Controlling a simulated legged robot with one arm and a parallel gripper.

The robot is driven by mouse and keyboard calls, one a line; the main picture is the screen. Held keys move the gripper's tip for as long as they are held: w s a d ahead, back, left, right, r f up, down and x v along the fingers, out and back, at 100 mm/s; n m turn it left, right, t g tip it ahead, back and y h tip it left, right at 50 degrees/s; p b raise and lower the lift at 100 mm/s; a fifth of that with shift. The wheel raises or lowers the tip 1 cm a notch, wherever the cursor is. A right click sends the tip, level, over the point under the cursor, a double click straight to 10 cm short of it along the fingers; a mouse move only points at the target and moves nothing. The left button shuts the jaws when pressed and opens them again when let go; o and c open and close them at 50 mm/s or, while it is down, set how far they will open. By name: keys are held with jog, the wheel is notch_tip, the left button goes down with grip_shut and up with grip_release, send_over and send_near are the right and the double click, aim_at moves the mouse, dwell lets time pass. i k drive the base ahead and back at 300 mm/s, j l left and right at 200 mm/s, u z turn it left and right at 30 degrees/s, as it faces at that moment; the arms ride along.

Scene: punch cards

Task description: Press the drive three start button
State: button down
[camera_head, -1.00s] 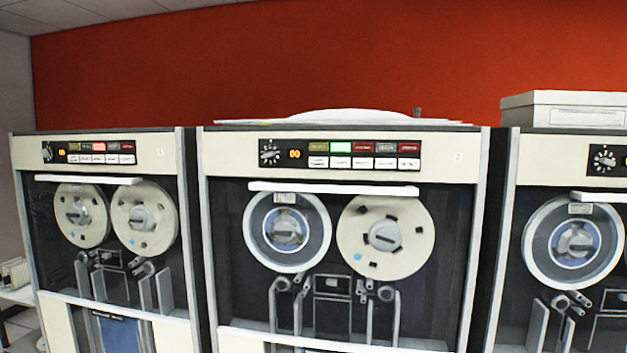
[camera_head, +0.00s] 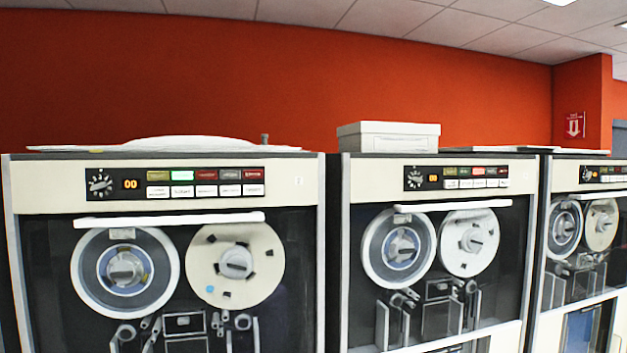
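Three tape drive cabinets stand in a row. The left cabinet (camera_head: 280,197) is the one that was central before, and its small label looks like a 2. The cabinet to its right (camera_head: 365,184) follows it, which fits drive three; its number is not readable. Its control panel (camera_head: 471,177) has a dial, an orange display, a row of coloured indicators with one lit reddish, and a row of white buttons (camera_head: 476,183) below. The button labels are too small to read, so I cannot tell which is start. My gripper is not in view.
A white box (camera_head: 388,139) lies on top of the middle cabinet. A further drive (camera_head: 567,181) stands at the right. Long pale handles (camera_head: 452,206) sit below the panels. A red wall (camera_head: 250,80) is behind. The floor is not visible.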

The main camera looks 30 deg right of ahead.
aim_at(461, 183)
jog(key=z, duration=1.85)
